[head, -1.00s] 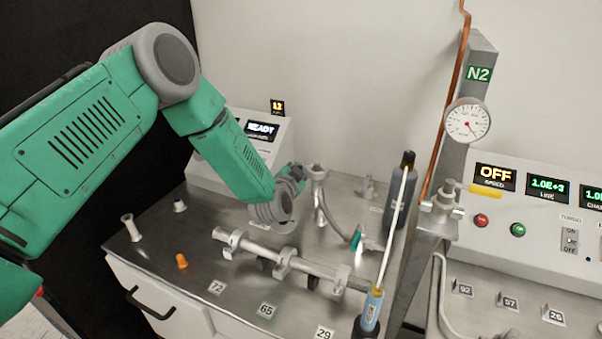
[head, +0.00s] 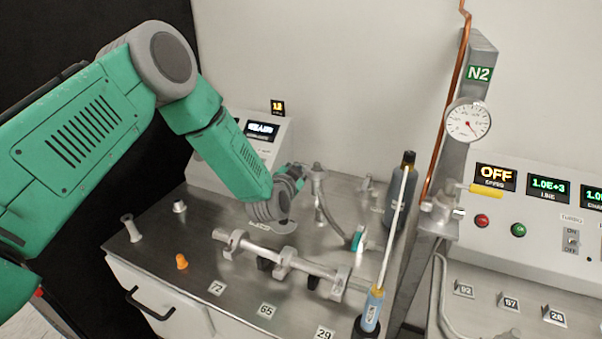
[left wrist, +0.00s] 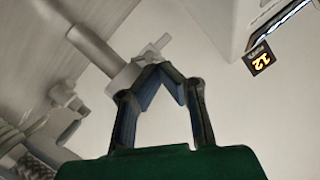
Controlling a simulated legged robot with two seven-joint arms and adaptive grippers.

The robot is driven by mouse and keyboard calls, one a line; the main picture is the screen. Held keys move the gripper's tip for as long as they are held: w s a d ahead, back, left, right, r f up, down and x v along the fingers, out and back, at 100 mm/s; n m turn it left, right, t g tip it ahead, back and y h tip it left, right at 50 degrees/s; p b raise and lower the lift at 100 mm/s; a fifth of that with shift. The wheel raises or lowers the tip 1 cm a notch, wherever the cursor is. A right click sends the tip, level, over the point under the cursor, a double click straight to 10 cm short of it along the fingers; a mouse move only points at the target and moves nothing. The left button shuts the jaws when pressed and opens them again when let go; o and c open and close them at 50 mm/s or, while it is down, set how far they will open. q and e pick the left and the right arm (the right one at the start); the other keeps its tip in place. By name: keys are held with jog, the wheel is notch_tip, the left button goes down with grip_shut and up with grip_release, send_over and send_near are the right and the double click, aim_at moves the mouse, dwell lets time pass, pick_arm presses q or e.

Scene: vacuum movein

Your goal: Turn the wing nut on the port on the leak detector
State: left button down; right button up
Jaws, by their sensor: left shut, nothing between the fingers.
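The leak detector (head: 284,130) is the pale sloped console with a lit display behind my left arm. A metal port with a clamp (head: 317,172) stands to its right, with a hose running down from it. In the left wrist view the port's clamp (left wrist: 128,78) and a small wing-shaped part (left wrist: 153,47), apparently the wing nut, are just beyond my fingers. My left gripper (left wrist: 163,70) is shut and empty, its tips meeting beside the clamp; I cannot tell whether they touch it. In the head view it (head: 299,172) is small and partly hidden by my wrist. My right gripper is not in view.
A metal manifold pipe with clamps (head: 290,262) lies in front on the steel bench. A dark bottle (head: 398,195) and a blue-handled wand (head: 373,308) stand to the right. The N2 post with gauge (head: 467,122) rises beyond. The bench's front left has small fittings and some free room.

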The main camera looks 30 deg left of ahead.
pick_arm(q)
jog(key=shift+s+a+f+n+h+b, duration=0.15)
jog(key=shift+a+n+h+b, duration=0.2)
jog(key=shift+n, duration=0.85)
jog(key=shift+a+f+n+h+b, duration=0.15)
jog(key=shift+n+h+b, duration=0.1)
jog(key=shift+n+b, duration=0.25)
jog(key=shift+a+r+n+h+b, duration=0.1)
jog(key=shift+a+n+h+b, duration=0.1)
jog(key=shift+n+b, duration=0.3)
jog(key=n+b, duration=0.1)
jog(key=n+h+b, duration=0.1)
jog(key=f+n+h+b, duration=0.1)
jog(key=n, duration=0.1)
jog(key=shift+a+b, duration=0.5)
jog(key=shift+b, duration=0.3)
